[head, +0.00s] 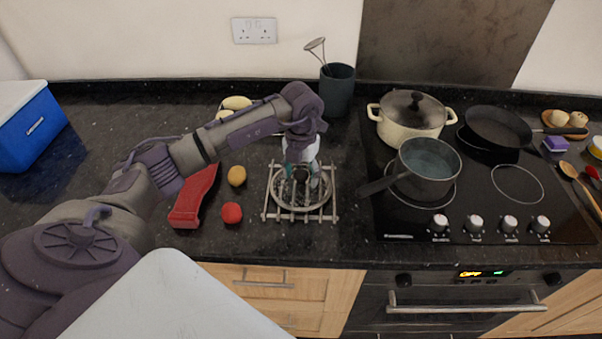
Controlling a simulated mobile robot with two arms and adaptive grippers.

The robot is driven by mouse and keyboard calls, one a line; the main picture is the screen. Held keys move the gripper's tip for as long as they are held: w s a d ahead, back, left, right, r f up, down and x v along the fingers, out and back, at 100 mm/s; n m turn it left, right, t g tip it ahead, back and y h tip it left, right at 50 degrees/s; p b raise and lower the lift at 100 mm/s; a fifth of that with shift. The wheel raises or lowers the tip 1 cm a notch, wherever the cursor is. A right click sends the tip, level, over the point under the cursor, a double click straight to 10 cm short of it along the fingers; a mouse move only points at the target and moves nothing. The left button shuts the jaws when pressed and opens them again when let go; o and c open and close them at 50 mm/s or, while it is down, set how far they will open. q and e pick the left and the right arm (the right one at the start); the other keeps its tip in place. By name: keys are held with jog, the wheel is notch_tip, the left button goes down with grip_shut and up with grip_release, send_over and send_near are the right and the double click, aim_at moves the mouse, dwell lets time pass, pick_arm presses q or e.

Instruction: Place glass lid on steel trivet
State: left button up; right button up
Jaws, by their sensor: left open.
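The steel trivet (329,216), a grid of metal bars, lies on the dark counter left of the hob. A round, clear glass lid (285,203) with a metal rim and a dark knob appears to lie on it, within the bars. My left gripper (301,176) points down over the middle of the lid, with its open fingers around or just above the knob. I cannot tell whether they touch it. The gripper and wrist hide the back of the lid and trivet. My right gripper is not in view.
A cream lidded pot (405,128), a grey saucepan (428,168) and a black frying pan (497,126) stand on the hob. The saucepan's handle reaches towards the trivet. A red object (195,197), a red fruit (232,213) and a yellow fruit (237,176) lie left; a utensil pot (338,92) stands behind.

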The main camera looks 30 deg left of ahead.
aim_at(302, 173)
pick_arm(q)
jog(key=shift+r, duration=0.3)
jog(key=shift+w+r, duration=0.1)
jog(key=shift+r, duration=0.2)
notch_tip(302, 173, up, 11)
jog(key=b, duration=0.3)
